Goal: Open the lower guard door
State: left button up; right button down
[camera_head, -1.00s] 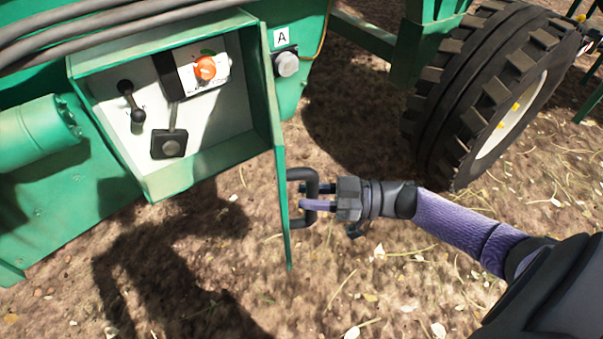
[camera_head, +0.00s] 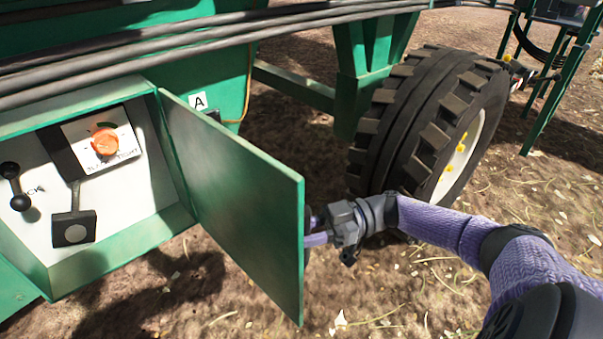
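The green guard door (camera_head: 245,205) stands swung out from the right edge of the open control box (camera_head: 120,243). Its inner face shows, and the box interior is in plain view. My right gripper (camera_head: 318,232) is at the door's outer right edge, with its purple fingers reaching behind the panel. The door hides the handle and the fingertips, so I cannot tell whether the fingers are closed on it. My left gripper is not in view.
Inside the box are an orange knob (camera_head: 105,142), a black-knobbed lever (camera_head: 16,187) and a black square-ended lever (camera_head: 74,227). A large tyre (camera_head: 425,125) stands close behind my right forearm. Open soil lies below.

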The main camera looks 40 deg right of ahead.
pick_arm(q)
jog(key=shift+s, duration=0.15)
pick_arm(e)
jog(key=c, duration=0.5)
grip_release()
jog(key=shift+w, duration=0.1)
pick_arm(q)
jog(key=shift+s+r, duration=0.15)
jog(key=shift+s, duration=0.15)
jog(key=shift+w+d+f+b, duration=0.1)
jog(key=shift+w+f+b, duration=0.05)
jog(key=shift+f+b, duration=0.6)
pick_arm(e)
jog(key=v, duration=1)
